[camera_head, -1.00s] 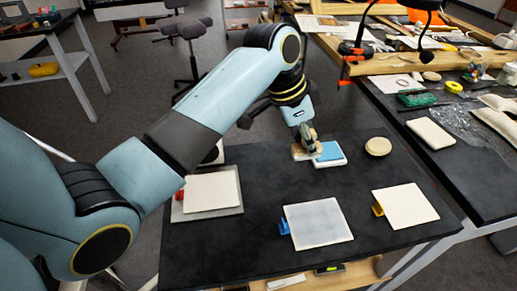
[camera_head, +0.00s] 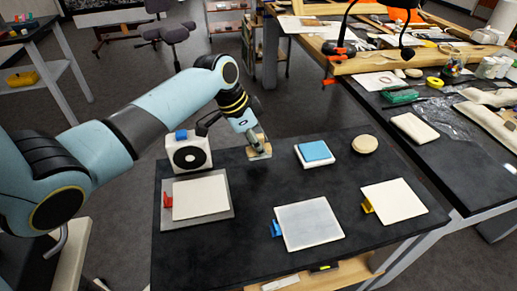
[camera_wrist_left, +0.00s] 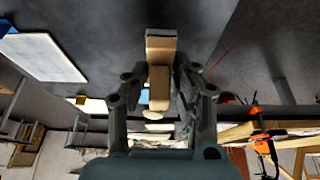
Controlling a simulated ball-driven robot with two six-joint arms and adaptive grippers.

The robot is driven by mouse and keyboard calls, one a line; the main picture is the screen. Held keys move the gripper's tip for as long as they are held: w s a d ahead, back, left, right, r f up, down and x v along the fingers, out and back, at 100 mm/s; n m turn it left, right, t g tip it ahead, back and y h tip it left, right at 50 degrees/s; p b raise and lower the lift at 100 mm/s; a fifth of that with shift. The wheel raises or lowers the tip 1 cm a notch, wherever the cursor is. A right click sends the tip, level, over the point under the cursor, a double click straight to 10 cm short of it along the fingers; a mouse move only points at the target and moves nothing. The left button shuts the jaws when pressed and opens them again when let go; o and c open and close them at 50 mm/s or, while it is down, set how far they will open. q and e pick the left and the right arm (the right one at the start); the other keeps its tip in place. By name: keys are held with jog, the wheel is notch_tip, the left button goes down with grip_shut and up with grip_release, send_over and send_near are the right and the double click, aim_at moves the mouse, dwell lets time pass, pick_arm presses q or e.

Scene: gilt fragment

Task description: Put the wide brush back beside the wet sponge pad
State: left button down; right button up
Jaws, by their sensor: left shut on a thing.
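My left gripper (camera_head: 257,141) is shut on the wide brush (camera_head: 261,153), a pale wooden piece with a broad end. In the left wrist view the brush (camera_wrist_left: 160,48) sits between the two fingers (camera_wrist_left: 160,88), with its wide end pointing away. The gripper is over the back left of the dark table, left of the wet sponge pad and clearly apart from it. The wet sponge pad (camera_head: 314,151) is a blue block on a white tray (camera_head: 318,165). I cannot tell whether the brush touches the table. My right gripper is not in view.
A white box with a black disc (camera_head: 188,156) stands left of the gripper. Panels with a red clip (camera_head: 200,197), a blue clip (camera_head: 309,224) and a yellow clip (camera_head: 395,202) lie in front. A round wooden disc (camera_head: 364,144) lies right of the pad. The table between brush and pad is bare.

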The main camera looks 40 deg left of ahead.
pick_arm(q)
jog(key=shift+f, duration=1.3)
jog(key=shift+f, duration=0.1)
jog(key=c, duration=1.1)
grip_release()
jog(key=shift+d, duration=0.1)
jog(key=v, duration=1.2)
jog(key=shift+d, duration=0.1)
